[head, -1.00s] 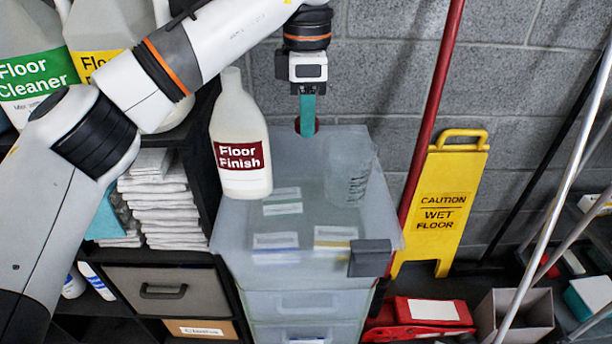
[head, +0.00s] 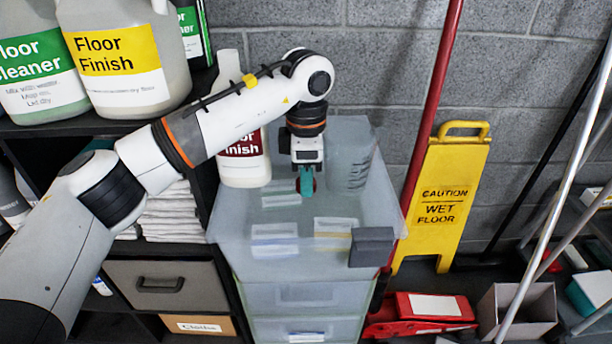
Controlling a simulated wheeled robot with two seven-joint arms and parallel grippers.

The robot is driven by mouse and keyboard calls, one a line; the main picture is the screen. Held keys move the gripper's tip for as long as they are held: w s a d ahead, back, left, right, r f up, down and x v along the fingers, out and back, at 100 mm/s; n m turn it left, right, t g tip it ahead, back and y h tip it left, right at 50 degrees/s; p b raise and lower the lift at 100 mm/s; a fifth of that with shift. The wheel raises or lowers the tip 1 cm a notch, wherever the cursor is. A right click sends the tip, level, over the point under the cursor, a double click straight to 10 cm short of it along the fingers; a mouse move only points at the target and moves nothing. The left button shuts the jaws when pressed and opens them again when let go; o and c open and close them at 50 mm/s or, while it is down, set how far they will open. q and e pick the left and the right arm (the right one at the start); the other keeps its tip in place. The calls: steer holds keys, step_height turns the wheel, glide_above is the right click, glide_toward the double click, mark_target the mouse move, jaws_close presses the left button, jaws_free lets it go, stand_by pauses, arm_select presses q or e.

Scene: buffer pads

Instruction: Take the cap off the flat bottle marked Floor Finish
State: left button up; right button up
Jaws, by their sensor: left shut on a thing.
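The flat bottle (head: 243,172) with the dark red Floor Finish label stands upright on the frosted top of the drawer unit (head: 225,225), at its left side. My left arm crosses in front of its middle, hiding part of the label. Its white neck (head: 229,66) shows above the arm, with no cap seen on it. My left gripper (head: 306,184), with teal fingers, is shut on a small dark red cap (head: 314,184). It is to the right of the bottle, low over the unit's top. I cannot tell whether the cap touches the surface. My right gripper is out of view.
Jugs marked Floor Finish (head: 125,60) and Floor Cleaner (head: 35,70) stand on the left shelf. A red pole (head: 432,110) and a yellow wet-floor sign (head: 445,195) are at the right. The unit's front top is open.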

arm_select(q)
steer(key=shift+f, duration=0.1)
steer(key=o, duration=1.1)
steer(key=shift+c, duration=0.2)
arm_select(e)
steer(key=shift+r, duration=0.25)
